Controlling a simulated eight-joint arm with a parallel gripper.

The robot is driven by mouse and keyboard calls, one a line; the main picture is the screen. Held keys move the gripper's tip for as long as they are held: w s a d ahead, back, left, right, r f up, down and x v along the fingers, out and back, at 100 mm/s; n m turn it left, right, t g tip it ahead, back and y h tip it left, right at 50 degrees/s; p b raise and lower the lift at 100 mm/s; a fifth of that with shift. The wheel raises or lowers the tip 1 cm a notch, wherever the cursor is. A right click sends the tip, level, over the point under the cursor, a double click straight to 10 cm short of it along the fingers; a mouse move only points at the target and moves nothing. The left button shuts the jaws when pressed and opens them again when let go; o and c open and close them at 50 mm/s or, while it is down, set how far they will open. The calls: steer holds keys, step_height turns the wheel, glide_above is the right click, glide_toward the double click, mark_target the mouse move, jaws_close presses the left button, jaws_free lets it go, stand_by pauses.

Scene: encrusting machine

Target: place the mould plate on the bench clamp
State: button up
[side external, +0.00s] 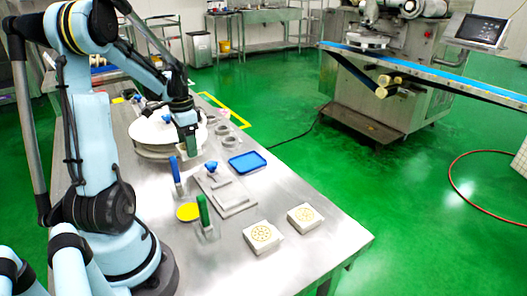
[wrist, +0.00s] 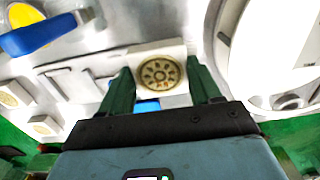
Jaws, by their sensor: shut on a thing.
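My gripper (wrist: 163,88) has its green fingers shut on a mould plate (wrist: 160,60), a pale block with a round tan flower-like pattern, seen between the fingers in the wrist view. In the side view my gripper (side external: 191,152) hangs over the bench in front of the white round vessel; the held plate cannot be made out there. The bench clamp (side external: 235,200) is a flat grey base with raised bars, lying right of and nearer than my gripper. The clamp also shows left of the held plate in the wrist view (wrist: 68,84).
Two more patterned plates (side external: 262,236) (side external: 306,216) sit near the bench's front end. A blue tray (side external: 248,161), a blue-handled tool (side external: 175,170), a green-handled tool (side external: 203,211) and a yellow disc (side external: 187,212) surround the clamp. The white round vessel (side external: 155,133) stands behind.

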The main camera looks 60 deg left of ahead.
steer(key=w+d+r, duration=0.1)
steer(key=d, duration=0.1)
steer(key=w+d+r, duration=0.1)
steer(key=d+r, duration=0.1)
steer(key=d, duration=0.1)
steer(key=w+d+r, duration=0.1)
steer(key=d+r, duration=0.1)
steer(key=shift+w+d, duration=0.3)
steer(key=w+d+r, duration=0.2)
steer(key=d, duration=0.5)
steer(key=w+d+r, duration=0.2)
steer(key=w+d, duration=0.1)
steer(key=d, duration=0.5)
steer(key=w+d+r, duration=0.2)
steer(key=d+r, duration=0.1)
steer(key=d, duration=0.4)
steer(key=n, duration=1.8)
glide_above(190, 170)
steer(key=f, duration=1.3)
steer(key=shift+w+d, duration=0.25)
steer(key=shift+d, duration=0.05)
steer(key=shift+s+a+f, duration=0.2)
steer(key=shift+a+f, duration=0.15)
steer(key=shift+a, duration=0.05)
steer(key=shift+f, duration=1.95)
steer(key=shift+f, duration=0.1)
